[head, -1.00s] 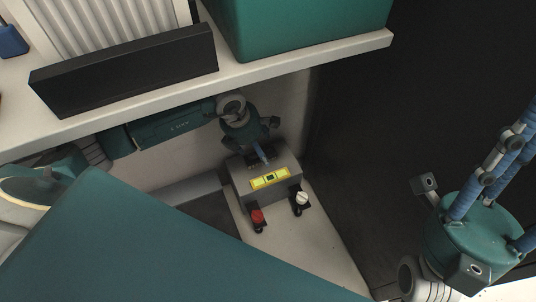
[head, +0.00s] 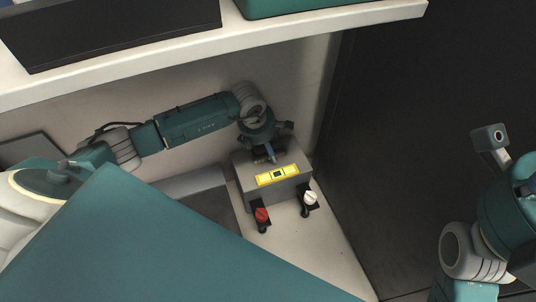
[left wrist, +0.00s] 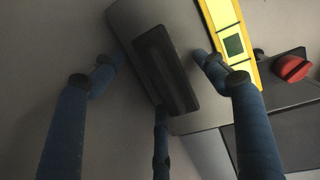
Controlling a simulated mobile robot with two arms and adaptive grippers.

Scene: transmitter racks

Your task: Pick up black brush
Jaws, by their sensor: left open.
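A long dark piece, which appears to be the black brush (left wrist: 165,70), lies on the top face of a grey box (left wrist: 122,18) in the left wrist view. In the head view the grey box (head: 282,194) stands on the pale surface below the shelf, and my gripper mostly hides the brush. My left gripper (head: 268,152) is open over the box top, pointing down. In the left wrist view its blue fingers (left wrist: 162,72) spread on both sides of the brush, with one below it; contact cannot be told. My right gripper's fingers are out of view; only its wrist shows.
The grey box has a yellow label (head: 277,176), a red knob (head: 262,215) and a white knob (head: 310,197) on its front. A pale shelf (head: 300,30) overhangs behind, carrying a black bin (head: 110,28). A dark panel (head: 420,110) stands at the right.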

